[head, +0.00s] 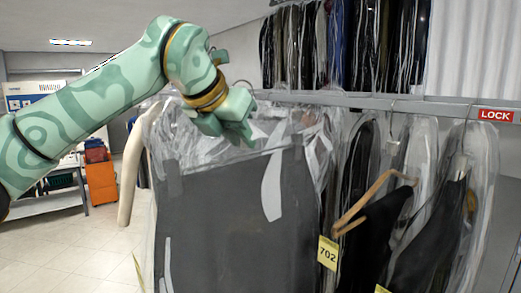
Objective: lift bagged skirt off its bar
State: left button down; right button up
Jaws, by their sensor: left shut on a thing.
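The bagged skirt (235,225) is a dark grey, wide garment under clear plastic, hanging at the front centre. Crumpled clear plastic gathers around its top. My left gripper (243,128) is at the top of the skirt's bag, pointing down and right, shut on the upper part of the bagged skirt; its fingertips are partly hidden by its own body. The hanger hook is not clearly visible. A grey bar (440,106) runs across behind and to the right. My right gripper is not in view.
Other bagged garments (425,200) hang close on the right, with a wooden hanger (372,200) and a yellow 702 tag (328,253). More bagged clothes (345,45) hang behind. An orange cabinet (101,182) stands at the left, with open floor (85,250) before it.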

pick_arm(q)
jog(key=s+a+b, duration=0.2)
jog(key=a, duration=0.1)
jog(key=s+a+b, duration=0.2)
jog(key=s+a, duration=0.1)
jog(key=a, duration=0.1)
jog(key=s+a+b, duration=0.2)
jog(key=a, duration=0.1)
jog(key=shift+s+a+r, duration=0.1)
jog(key=shift+s+a, duration=0.25)
jog(key=shift+s, duration=0.05)
